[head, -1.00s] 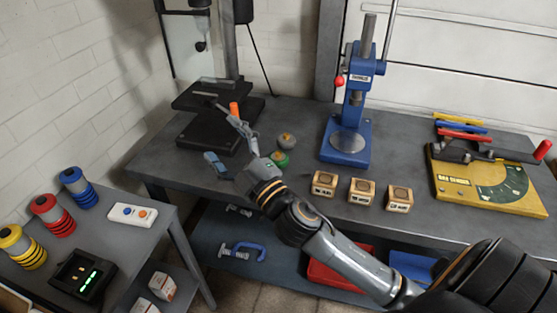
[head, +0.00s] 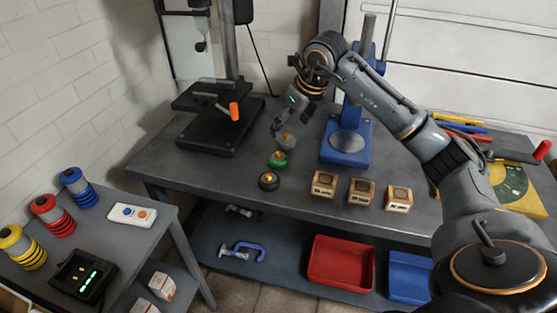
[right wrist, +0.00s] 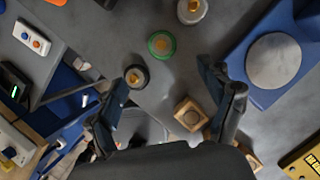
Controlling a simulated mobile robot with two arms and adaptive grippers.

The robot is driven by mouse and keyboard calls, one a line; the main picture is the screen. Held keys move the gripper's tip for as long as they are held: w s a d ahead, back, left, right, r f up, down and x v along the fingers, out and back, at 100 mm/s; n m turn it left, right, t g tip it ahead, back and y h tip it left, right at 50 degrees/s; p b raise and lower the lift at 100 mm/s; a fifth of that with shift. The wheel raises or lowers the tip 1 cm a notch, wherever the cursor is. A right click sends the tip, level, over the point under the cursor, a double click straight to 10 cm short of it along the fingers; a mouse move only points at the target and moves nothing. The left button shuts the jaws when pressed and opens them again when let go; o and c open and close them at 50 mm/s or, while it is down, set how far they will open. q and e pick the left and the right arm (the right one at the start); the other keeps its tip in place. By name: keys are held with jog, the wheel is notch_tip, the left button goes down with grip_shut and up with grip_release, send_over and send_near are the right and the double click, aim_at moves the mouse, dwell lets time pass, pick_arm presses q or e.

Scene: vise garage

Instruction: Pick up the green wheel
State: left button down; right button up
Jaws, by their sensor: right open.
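The green wheel (head: 278,160) lies flat on the grey workbench (head: 225,172), between a grey wheel (head: 287,141) behind it and a black wheel (head: 269,181) in front. In the right wrist view the green wheel (right wrist: 161,45) lies beyond the fingertips, with the black wheel (right wrist: 136,76) near the left finger and the grey wheel (right wrist: 191,9) at the top. My right gripper (head: 280,127) is above the bench, near the grey wheel in the picture. The right wrist view shows its fingers (right wrist: 162,78) spread with nothing held between them. My left gripper is not in view.
A blue press (head: 346,145) stands right of the wheels, and a black drill stand (head: 205,135) stands left. Several wooden blocks (head: 361,191) line the front edge. A yellow angle plate (head: 518,190) is at the right. The bench left of the wheels is clear.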

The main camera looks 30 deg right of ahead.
jog(key=p, duration=0.1)
send_over(279, 154)
jog(key=s, duration=0.2)
jog(key=f, duration=0.7)
jog(key=shift+w+d+f, duration=0.15)
jog(key=shift+w+f, duration=0.1)
jog(key=x, duration=0.1)
jog(key=p+x, duration=0.1)
jog(key=x, duration=0.2)
jog(key=shift+s+f+p, duration=0.2)
jog(key=shift+f+p, duration=0.15)
jog(key=shift+f, duration=0.15)
jog(key=shift+w+f, duration=0.15)
jog(key=shift+f, duration=0.1)
jog(key=c, duration=1.4)
jog(key=shift+r, duration=0.1)
